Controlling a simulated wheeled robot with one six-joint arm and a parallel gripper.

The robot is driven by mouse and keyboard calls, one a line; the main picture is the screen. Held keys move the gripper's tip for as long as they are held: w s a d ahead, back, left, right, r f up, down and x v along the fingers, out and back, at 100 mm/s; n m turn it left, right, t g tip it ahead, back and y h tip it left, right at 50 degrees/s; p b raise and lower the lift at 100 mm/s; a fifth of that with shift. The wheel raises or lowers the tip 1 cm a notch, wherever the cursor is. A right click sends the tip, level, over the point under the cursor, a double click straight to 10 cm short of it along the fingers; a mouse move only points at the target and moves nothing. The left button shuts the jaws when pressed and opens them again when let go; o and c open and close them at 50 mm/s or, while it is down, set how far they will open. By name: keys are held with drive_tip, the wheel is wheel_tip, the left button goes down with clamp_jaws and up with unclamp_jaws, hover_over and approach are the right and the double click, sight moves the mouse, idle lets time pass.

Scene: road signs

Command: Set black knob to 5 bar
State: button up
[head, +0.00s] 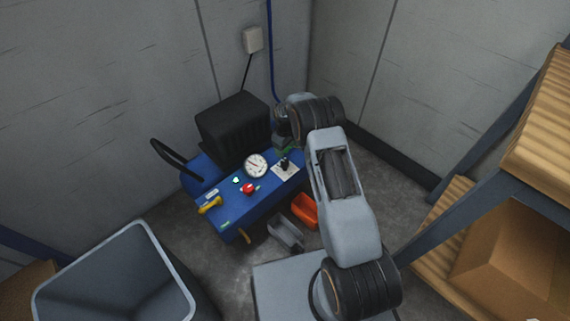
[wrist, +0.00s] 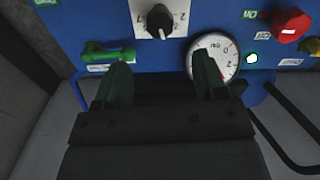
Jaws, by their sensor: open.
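The black knob (wrist: 159,18) sits on a white dial plate (wrist: 142,27) with numbers, at the top of the wrist view. It also shows in the head view (head: 284,163), on the right part of the blue panel (head: 225,196). Its exact setting is too small to tell. My gripper (wrist: 161,70) is open and empty, with the knob just beyond its fingertips in the wrist view and not between them. A round white pressure gauge (wrist: 229,64) is partly hidden by one finger; it shows whole in the head view (head: 256,166). Its reading is too small to tell.
The panel also carries a green handle (wrist: 108,53), a red knob (wrist: 291,25) and a yellow handle (head: 209,205). A black ribbed housing (head: 234,128) stands behind. Orange (head: 304,210) and grey (head: 284,233) bins are in front, a large grey bin (head: 75,275) at left, shelving (head: 490,200) at right.

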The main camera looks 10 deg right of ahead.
sight(285, 161)
wheel_tip(285, 161, down, 10)
drive_tip(key=b, duration=0.3)
drive_tip(key=shift+r, duration=0.25)
drive_tip(key=c, duration=0.9)
drive_tip(key=shift+m, duration=0.4)
drive_tip(key=shift+m+b, duration=0.35)
drive_tip(key=shift+m, duration=2.15)
drive_tip(key=o, duration=0.9)
